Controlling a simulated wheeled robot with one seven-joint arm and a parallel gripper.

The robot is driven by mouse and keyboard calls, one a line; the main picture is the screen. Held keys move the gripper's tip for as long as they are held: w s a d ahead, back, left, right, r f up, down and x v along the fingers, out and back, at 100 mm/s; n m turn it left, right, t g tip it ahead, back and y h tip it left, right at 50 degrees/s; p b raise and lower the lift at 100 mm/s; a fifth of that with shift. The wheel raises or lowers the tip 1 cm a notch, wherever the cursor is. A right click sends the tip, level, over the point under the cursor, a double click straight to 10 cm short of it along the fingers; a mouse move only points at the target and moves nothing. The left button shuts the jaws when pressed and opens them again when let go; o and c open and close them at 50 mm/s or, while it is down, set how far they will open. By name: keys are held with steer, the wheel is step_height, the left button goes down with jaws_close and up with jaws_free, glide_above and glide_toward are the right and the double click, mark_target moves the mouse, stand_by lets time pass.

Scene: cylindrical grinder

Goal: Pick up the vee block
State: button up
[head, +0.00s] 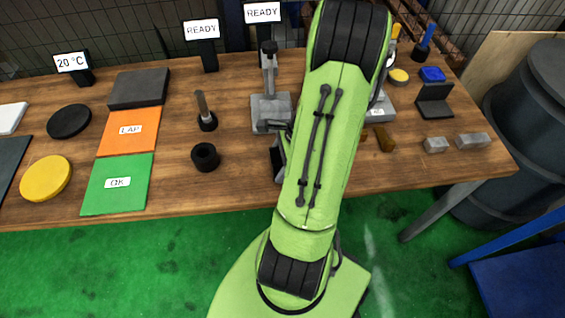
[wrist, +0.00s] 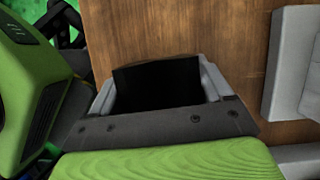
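In the wrist view, my gripper (wrist: 158,82) points down at the wooden bench with its two light grey fingers set well apart. A black block (wrist: 158,88), which may be the vee block, fills the space between the fingers. Its notch does not show, and I cannot tell whether the fingers press on it. In the head view, my arm hides most of the gripper and the block. Only a dark part shows at the arm's left edge, near the front of the bench.
A grey gauge stand (head: 270,112) is close behind the gripper; a grey base (wrist: 294,65) shows at the right in the wrist view. A black ring (head: 205,157) and green OK mat (head: 117,190) lie left. Small grey blocks (head: 436,146) lie right.

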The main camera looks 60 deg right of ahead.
steer(key=shift+d, duration=0.1)
jaws_close()
